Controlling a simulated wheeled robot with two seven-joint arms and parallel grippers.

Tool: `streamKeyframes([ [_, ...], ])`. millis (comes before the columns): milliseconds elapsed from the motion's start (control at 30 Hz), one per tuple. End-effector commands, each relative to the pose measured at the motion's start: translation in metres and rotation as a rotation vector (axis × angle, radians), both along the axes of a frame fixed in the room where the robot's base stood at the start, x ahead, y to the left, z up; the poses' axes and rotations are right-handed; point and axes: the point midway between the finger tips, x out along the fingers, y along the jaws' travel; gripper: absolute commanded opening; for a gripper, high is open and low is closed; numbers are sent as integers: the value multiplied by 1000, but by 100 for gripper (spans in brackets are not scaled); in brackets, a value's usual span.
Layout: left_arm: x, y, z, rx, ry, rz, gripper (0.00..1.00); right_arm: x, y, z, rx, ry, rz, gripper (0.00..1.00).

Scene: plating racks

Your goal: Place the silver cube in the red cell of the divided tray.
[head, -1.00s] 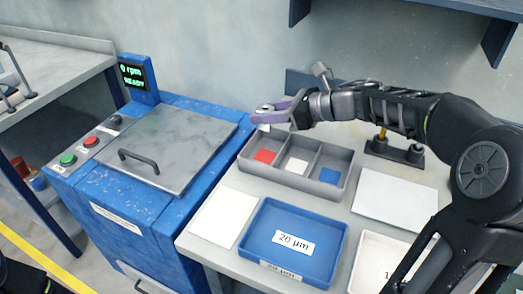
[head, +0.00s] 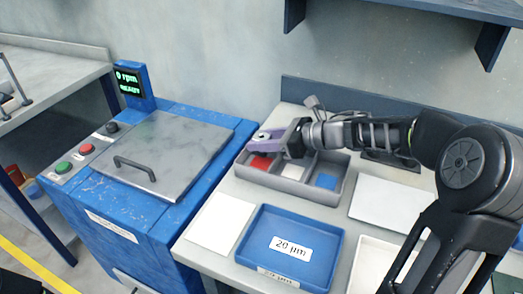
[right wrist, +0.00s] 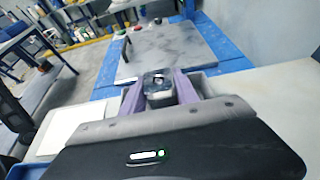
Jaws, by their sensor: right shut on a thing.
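My right gripper (head: 258,141) is shut on the silver cube (right wrist: 159,88), which sits between its purple fingers in the right wrist view. In the head view the fingers mostly hide the cube. The gray divided tray (head: 308,193) has three cells in a row, with red, white and blue floors. The gripper is above the tray's left end, over the red cell (head: 260,162). Part of the red floor is hidden by the fingers. I cannot tell whether the cube touches the tray. My left gripper is not in view.
A blue machine with a gray lid (head: 166,150) and a handle stands left of the tray. In front of the tray are a white sheet (head: 221,222) and a blue "20 µm" tray (head: 251,249). A white plate (head: 391,204) lies to the right.

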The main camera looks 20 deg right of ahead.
Motion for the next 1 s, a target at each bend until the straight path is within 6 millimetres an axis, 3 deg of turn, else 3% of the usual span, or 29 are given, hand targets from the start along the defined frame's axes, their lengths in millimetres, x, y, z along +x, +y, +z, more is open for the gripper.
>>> streamKeyframes([
  [233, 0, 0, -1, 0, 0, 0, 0, 0, 0, -31, 3, 3, 0, 0],
  [667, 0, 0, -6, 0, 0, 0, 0, 0, 0, -38, 1, 0, 1, 0],
  [700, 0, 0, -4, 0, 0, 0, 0, 0, 0, -37, 0, 2, 1, 39],
  [933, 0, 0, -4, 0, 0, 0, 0, 0, 0, -37, 0, 2, 1, 58],
  [1000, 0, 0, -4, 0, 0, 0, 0, 0, 0, -37, 0, 2, 1, 58],
])
